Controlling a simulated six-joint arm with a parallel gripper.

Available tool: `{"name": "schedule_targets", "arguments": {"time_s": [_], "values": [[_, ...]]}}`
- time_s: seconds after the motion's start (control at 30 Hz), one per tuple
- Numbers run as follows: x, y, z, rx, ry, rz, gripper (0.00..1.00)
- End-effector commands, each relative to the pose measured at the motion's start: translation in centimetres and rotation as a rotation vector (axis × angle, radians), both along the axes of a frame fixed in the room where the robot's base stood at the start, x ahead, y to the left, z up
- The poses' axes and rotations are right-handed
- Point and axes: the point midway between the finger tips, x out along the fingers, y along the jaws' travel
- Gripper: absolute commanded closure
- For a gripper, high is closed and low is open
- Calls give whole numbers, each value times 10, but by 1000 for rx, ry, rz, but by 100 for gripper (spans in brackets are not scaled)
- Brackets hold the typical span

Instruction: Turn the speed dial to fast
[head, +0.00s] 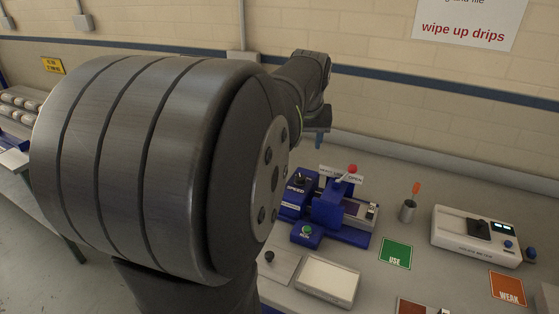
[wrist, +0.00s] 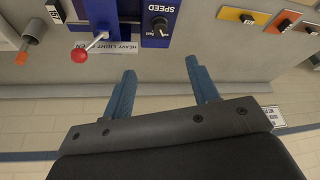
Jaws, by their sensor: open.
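The speed dial (head: 301,180) is a black knob on a blue panel marked SPEED, at the left of the blue machine (head: 325,208). In the wrist view the dial (wrist: 160,25) is at the top, and the picture is upside down. I cannot read its setting. My gripper (wrist: 164,82) is open and empty, with two blue fingers apart. The dial lies beyond the fingertips, roughly in line with the gap between them, and is not touched. In the head view my gripper (head: 319,140) is above and behind the machine, and my arm hides much of the left side.
A red-knobbed lever (wrist: 80,55) stands close beside the dial, near a HEAVY LIGHT OPEN label. A green RUN button (head: 306,231) is in front. A metal cup (head: 407,211), a white meter (head: 475,237) and a green USE card (head: 396,253) are to the right.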

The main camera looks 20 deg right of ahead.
Motion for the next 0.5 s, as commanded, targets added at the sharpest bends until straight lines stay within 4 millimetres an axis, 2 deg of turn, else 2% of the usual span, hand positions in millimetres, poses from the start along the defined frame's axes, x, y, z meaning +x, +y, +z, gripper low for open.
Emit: {"name": "schedule_targets", "arguments": {"time_s": [0.17,0.5], "values": [[7,-3,-21,3,4,2,46],[34,-13,-90,4,5,2,46]]}}
